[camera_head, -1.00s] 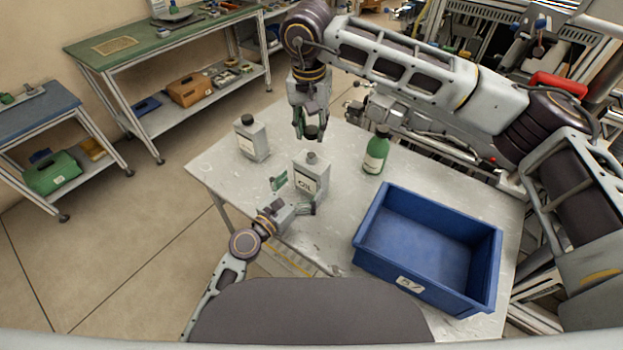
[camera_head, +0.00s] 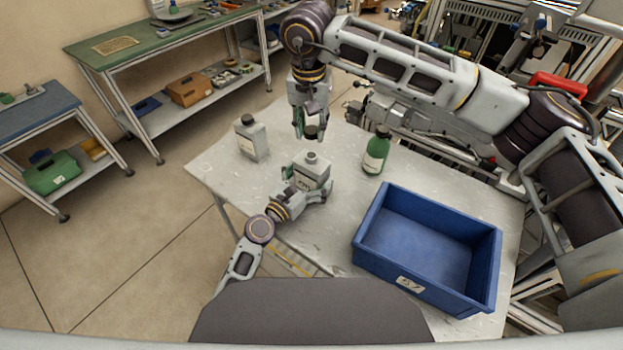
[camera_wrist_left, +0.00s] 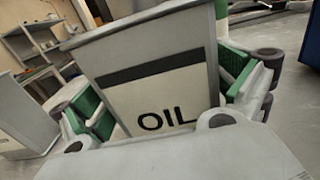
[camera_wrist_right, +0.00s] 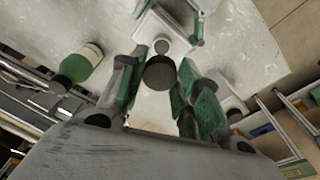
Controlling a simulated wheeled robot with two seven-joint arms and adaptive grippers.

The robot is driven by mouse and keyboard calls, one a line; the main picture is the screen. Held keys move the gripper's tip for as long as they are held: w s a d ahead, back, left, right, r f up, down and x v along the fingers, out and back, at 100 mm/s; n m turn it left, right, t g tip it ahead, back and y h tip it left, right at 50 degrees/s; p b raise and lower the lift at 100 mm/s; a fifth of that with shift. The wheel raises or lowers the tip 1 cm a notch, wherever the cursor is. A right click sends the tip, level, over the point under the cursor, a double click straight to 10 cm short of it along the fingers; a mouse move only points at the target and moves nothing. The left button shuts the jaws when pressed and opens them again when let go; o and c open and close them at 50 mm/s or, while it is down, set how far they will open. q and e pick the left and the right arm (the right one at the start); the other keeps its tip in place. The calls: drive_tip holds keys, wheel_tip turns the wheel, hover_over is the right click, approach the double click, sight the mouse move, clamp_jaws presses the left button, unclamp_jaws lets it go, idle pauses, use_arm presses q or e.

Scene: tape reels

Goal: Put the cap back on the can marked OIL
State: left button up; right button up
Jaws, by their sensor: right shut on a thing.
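The grey OIL can (camera_head: 313,168) stands upright on the table, its neck bare on top. Its OIL label shows large in the left wrist view (camera_wrist_left: 165,90). My left gripper (camera_head: 307,186) is low at the can's near side, open, with one green-padded finger on either side of it; whether the pads touch is unclear. My right gripper (camera_head: 311,122) is shut on the dark round cap (camera_head: 311,132), holding it above and apart from the can's neck. The right wrist view also shows the cap (camera_wrist_right: 160,73) between the fingers, with the neck (camera_wrist_right: 161,46) beyond it.
A second grey can (camera_head: 252,142) with a dark cap stands to the left on the table. A green bottle (camera_head: 376,152) stands to the right. A blue crate (camera_head: 375,262) fills the table's near right part. Bare tabletop (camera_head: 225,165) lies around the cans.

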sight(311, 155)
use_arm(q)
drive_tip(key=c, duration=1.1)
use_arm(e)
drive_tip(key=shift+f, duration=2.5)
drive_tip(key=shift+f, duration=0.9)
drive_tip(key=shift+f, duration=0.5)
use_arm(q)
drive_tip(key=c, duration=0.6)
